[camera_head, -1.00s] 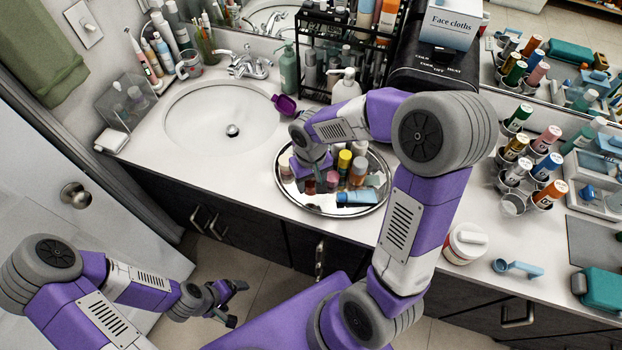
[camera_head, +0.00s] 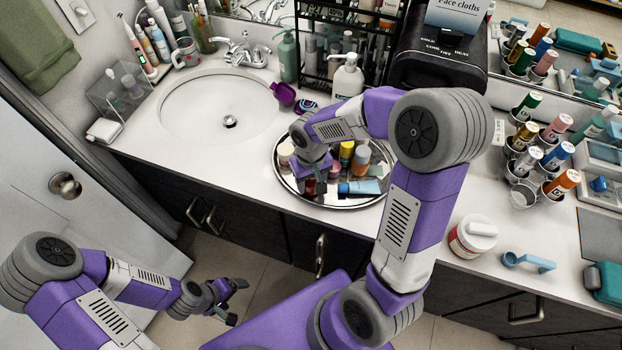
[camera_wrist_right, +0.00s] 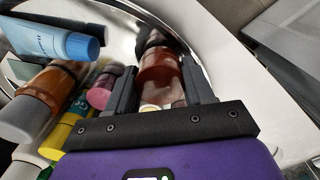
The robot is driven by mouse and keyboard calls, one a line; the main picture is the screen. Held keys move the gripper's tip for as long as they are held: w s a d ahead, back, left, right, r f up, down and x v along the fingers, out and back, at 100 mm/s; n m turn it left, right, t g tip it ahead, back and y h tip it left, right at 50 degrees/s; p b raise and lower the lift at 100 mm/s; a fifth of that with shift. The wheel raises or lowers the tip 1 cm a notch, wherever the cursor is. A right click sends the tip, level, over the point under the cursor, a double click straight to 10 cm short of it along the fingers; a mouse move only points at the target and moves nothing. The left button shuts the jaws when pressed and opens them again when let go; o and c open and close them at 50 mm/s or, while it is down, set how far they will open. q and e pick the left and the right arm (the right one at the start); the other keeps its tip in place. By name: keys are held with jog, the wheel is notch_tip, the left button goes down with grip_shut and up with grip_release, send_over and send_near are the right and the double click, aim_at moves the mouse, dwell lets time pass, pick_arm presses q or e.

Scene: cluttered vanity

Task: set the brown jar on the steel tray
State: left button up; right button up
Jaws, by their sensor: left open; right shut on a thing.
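The round steel tray (camera_head: 290,190) lies on the counter right of the sink and carries several small bottles and tubes. My right gripper (camera_head: 315,178) is over the tray's left part, pointing down. My left gripper (camera_head: 229,301) is open and empty, low in front of the cabinets, away from the counter.
On the tray, a blue tube (camera_wrist_right: 50,38) and an amber bottle with a grey cap (camera_wrist_right: 45,95) lie close to the gripper. A white pump bottle (camera_head: 347,78) and black rack (camera_head: 325,45) stand behind. A white tub (camera_head: 472,237) stands right, with clear counter between.

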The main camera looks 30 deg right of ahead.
jog(key=shift+f+b, duration=0.35)
dwell(0.3)
jog(key=o, duration=1.2)
jog(key=shift+o, duration=0.2)
notch_tip(320, 180, up, 8)
jog(key=shift+f+p, duration=0.15)
jog(key=shift+p, duration=0.95)
